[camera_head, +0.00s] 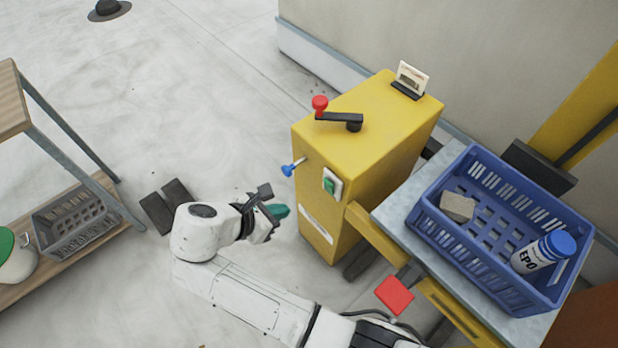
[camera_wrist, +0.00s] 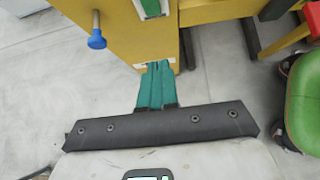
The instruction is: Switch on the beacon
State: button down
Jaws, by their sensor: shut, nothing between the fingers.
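A yellow cabinet (camera_head: 352,140) stands against the wall in the head view. Its front carries a green rocker switch in a white frame (camera_head: 331,183) and a blue-knobbed lever (camera_head: 292,168). A black crank with a red knob (camera_head: 320,104) is on top. I cannot tell which thing is the beacon. My gripper (camera_head: 280,211) is shut and empty, its teal fingers apart from the cabinet front and lower than the switch. In the wrist view the fingers (camera_wrist: 156,80) point towards the cabinet. The switch (camera_wrist: 151,8) and blue knob (camera_wrist: 96,39) show at the top.
A blue crate (camera_head: 432,222) with a stone-like block (camera_head: 458,207) and a white bottle (camera_head: 540,254) sits on a cart at the right. A red pad (camera_head: 394,294) sticks out below it. A wooden shelf (camera_head: 12,95) stands left. The floor between is mostly clear.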

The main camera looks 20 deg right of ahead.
jog(key=shift+w+d+r+h, duration=0.3)
jog(key=shift+w+r+h, duration=0.2)
jog(key=shift+w+r, duration=0.05)
send_near(328, 186)
jog(key=a+f+x, duration=0.1)
jog(key=x, duration=0.4)
jog(key=shift+w+d+r+b, duration=0.15)
jog(key=shift+d+b, duration=0.2)
jog(key=shift+d, duration=0.45)
